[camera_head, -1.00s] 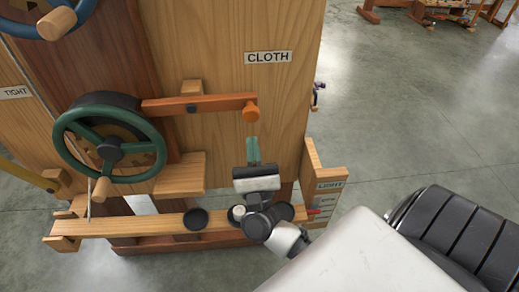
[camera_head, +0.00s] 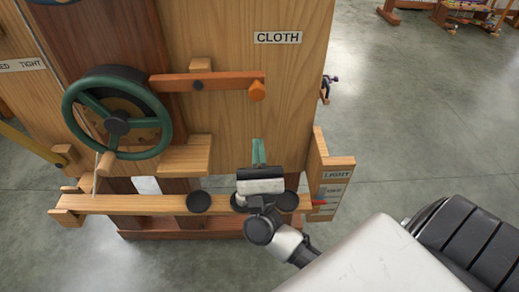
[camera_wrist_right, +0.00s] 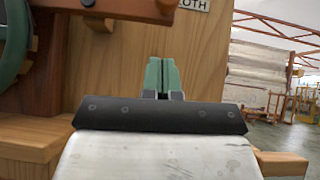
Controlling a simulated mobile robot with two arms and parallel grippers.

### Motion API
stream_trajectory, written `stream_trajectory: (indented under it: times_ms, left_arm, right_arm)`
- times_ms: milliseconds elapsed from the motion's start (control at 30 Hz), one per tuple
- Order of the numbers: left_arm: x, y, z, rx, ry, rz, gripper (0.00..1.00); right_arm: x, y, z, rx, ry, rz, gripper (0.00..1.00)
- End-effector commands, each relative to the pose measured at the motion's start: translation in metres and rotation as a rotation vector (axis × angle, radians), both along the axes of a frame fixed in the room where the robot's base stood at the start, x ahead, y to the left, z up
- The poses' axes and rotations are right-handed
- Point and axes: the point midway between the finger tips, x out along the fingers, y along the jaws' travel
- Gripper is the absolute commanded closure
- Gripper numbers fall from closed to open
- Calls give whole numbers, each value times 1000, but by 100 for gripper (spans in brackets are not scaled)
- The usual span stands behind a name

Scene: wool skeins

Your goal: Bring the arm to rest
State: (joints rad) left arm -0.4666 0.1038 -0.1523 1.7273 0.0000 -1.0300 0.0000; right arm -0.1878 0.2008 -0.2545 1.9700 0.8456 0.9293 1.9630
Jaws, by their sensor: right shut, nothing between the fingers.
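My right gripper (camera_head: 258,152) has green fingers pressed together with nothing between them. It is in front of the wooden cabinet face, below the orange knob (camera_head: 257,91) of a reddish wooden lever (camera_head: 222,80), and apart from it. In the right wrist view my gripper (camera_wrist_right: 164,75) also shows its green fingers side by side, pointing at the bare wood. My left gripper is not in view.
A green handwheel (camera_head: 117,122) with a wooden handle is left of the gripper. A wooden beam (camera_head: 130,203) with dark round weights runs low across the front. A post marked LIGHT (camera_head: 335,175) stands right of the gripper. Grey floor (camera_head: 420,110) is open to the right.

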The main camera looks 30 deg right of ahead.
Motion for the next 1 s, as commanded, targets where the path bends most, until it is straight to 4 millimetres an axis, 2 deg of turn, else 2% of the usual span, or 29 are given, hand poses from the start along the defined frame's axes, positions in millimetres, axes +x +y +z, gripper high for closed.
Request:
stream_trajectory:
  times_ms: [433,567,667,767,900,1000]
  left_arm:
    - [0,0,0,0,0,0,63]
    - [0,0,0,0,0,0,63]
    - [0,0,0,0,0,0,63]
    - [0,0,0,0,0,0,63]
    - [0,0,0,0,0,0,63]
    - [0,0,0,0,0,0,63]
  right_arm:
    - [0,1,0,-4,4,0,100]
    - [3,10,-1,-91,69,1,100]
    - [7,29,-3,-267,185,0,100]
    - [10,53,-12,-523,327,-7,100]
    - [8,82,-35,-926,505,-17,100]
    - [1,97,-56,-1225,608,-19,100]
